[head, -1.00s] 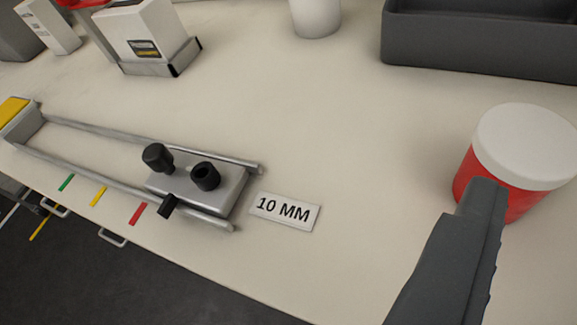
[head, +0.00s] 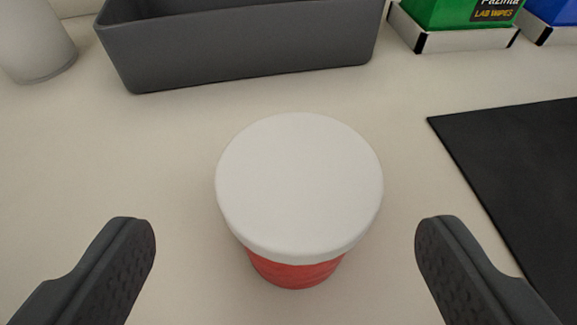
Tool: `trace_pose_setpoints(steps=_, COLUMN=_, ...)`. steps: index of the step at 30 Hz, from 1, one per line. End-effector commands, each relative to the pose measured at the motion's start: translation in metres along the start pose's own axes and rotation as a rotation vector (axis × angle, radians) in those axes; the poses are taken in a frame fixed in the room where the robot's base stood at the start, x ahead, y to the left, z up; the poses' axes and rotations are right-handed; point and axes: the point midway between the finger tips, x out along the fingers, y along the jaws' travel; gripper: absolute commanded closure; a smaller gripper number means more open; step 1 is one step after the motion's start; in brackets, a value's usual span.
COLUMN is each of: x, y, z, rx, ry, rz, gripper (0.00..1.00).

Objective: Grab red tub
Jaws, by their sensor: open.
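The red tub (head: 296,272) stands upright on the pale bench, in the middle of the head view. Its wide white lid (head: 299,183) covers most of it from above. My gripper (head: 285,260) is open, with one dark finger to the left of the tub and one to the right. There is a clear gap between each finger and the tub, and neither finger touches it. The fingertips appear a little nearer to me than the lid's centre.
A dark grey bin (head: 240,50) stands behind the tub. A white cylindrical container (head: 35,45) is at the back left. A green lab wipes box (head: 465,14) and a blue box (head: 553,12) sit at the back right. A black mat (head: 520,170) lies on the right.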

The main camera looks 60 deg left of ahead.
Motion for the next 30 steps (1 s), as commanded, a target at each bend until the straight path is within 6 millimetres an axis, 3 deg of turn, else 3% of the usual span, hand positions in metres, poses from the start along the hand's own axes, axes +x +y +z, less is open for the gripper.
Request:
trace_pose_setpoints(steps=5, x=0.009, y=0.001, z=0.002, rx=0.0, ry=-0.001, rz=0.002, gripper=0.2)
trace_pose_setpoints(steps=15, x=0.05, y=0.003, z=0.005, rx=0.0, ry=-0.001, rz=0.001, gripper=0.2)
trace_pose_setpoints(steps=23, x=0.054, y=0.004, z=0.004, rx=0.002, ry=-0.002, rz=0.004, gripper=0.2)
trace_pose_setpoints(steps=24, x=0.054, y=0.004, z=0.004, rx=0.002, ry=-0.002, rz=0.004, gripper=0.22)
trace_pose_setpoints(steps=29, x=0.054, y=0.004, z=0.004, rx=0.002, ry=-0.002, rz=0.004, gripper=0.67)
trace_pose_setpoints(steps=30, x=0.054, y=0.004, z=0.004, rx=0.001, ry=-0.002, rz=0.004, gripper=0.7)
